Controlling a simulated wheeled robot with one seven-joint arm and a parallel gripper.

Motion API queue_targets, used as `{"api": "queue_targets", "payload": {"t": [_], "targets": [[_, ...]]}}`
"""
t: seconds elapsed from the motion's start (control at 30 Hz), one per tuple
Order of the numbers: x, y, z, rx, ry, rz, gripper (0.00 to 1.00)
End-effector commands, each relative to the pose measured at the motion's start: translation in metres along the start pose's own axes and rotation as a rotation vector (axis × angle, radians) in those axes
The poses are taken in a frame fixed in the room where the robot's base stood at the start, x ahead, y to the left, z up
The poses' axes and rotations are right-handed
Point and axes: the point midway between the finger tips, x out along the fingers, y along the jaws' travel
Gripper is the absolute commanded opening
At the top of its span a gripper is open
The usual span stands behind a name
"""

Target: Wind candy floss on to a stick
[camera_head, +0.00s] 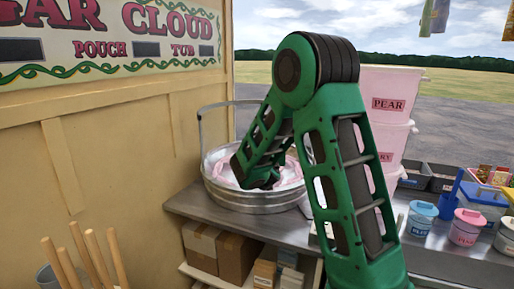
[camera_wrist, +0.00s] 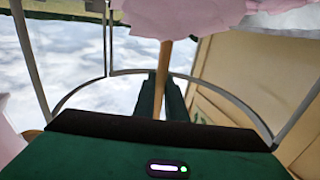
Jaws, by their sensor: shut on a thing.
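My gripper (camera_wrist: 166,84) is shut on a pale wooden stick (camera_wrist: 165,58) in the wrist view. A broad pink mass of candy floss (camera_wrist: 180,14) covers the stick's far end, at the top of that view. In the head view my green arm reaches down into a round metal floss pan (camera_head: 250,202) with a clear guard (camera_head: 215,124) around its back. Pink floss (camera_head: 219,166) shows inside the pan. The stick and my fingertips are hidden there behind the arm. Another pink patch (camera_wrist: 7,142) shows at the wrist view's left edge.
The pan stands on a metal counter (camera_head: 279,232) beside a cream panelled wall (camera_head: 120,150). Pink tubs (camera_head: 391,86) stand stacked behind my arm. Wooden sticks (camera_head: 92,258) stand at lower left. Cardboard boxes (camera_head: 235,257) sit below.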

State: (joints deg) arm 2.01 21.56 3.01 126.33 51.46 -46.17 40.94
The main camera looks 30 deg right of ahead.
Motion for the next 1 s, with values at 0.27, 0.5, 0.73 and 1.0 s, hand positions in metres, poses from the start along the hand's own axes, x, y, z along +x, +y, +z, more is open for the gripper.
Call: {"api": "queue_targets", "payload": {"t": [0.27,0.5,0.73,1.0], "targets": [[0.018,0.039,-0.001,0.001,0.002,0.006,0.00],[0.038,0.060,-0.001,0.002,0.001,0.005,0.00],[0.040,0.060,0.000,-0.001,0.000,-0.002,0.00],[0.016,0.037,-0.001,-0.002,0.000,-0.002,0.00]]}}
